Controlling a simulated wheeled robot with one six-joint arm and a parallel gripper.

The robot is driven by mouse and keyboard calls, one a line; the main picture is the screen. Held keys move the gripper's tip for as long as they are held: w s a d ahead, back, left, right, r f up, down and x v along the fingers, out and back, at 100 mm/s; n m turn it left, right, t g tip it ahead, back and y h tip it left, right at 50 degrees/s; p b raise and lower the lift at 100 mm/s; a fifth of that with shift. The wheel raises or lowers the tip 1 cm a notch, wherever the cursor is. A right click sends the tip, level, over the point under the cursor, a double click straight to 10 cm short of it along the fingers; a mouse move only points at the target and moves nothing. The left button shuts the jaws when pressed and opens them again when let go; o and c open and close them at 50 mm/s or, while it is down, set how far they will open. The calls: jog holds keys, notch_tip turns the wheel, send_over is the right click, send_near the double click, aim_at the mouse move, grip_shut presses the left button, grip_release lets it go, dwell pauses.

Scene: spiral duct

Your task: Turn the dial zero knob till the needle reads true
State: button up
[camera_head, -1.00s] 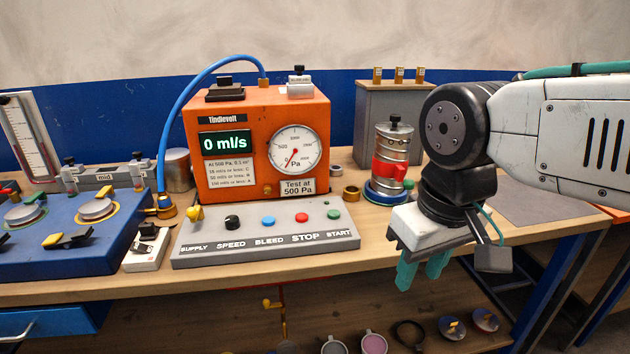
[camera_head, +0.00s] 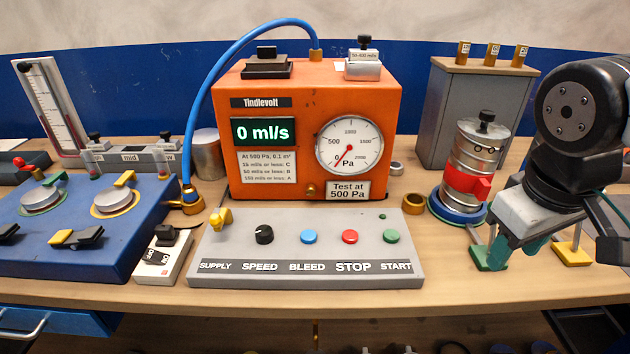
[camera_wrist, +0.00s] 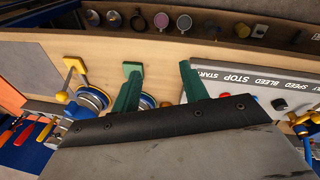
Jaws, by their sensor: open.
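The orange tester (camera_head: 308,135) stands at the back of the bench, with a round white dial (camera_head: 349,145) on its front right. The dial's red needle points down-left, close to the 0 mark; any small offset is too fine to tell. A small brass knob (camera_head: 311,190) sits low on the front, below and left of the dial. My gripper (camera_head: 515,250) is open and empty, well right of the tester and knob, over the bench's right part. In the wrist view my gripper (camera_wrist: 157,72) shows two spread teal fingers; the knob is not visible there.
A grey control panel (camera_head: 305,250) with several buttons lies before the tester. A metal cylinder with a red band (camera_head: 468,165) stands between tester and gripper. A green-footed stand (camera_wrist: 132,69) and a yellow-footed stand (camera_head: 572,254) are beside my gripper. A blue hose (camera_head: 215,85) arches left.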

jog(key=w+a+n+t+h, duration=0.1)
jog(key=w+n+h, duration=0.1)
jog(key=w+n, duration=0.6)
jog(key=n+t+y, duration=0.3)
jog(key=n+t, duration=0.3)
jog(key=n, duration=1.9)
send_near(311, 190)
jog(key=shift+w+d+f, duration=0.1)
jog(key=shift+w+f, duration=0.2)
jog(key=shift+f, duration=0.3)
jog(key=x, duration=0.6)
jog(key=shift+x, duration=0.75)
jog(key=shift+r, duration=0.1)
grip_shut()
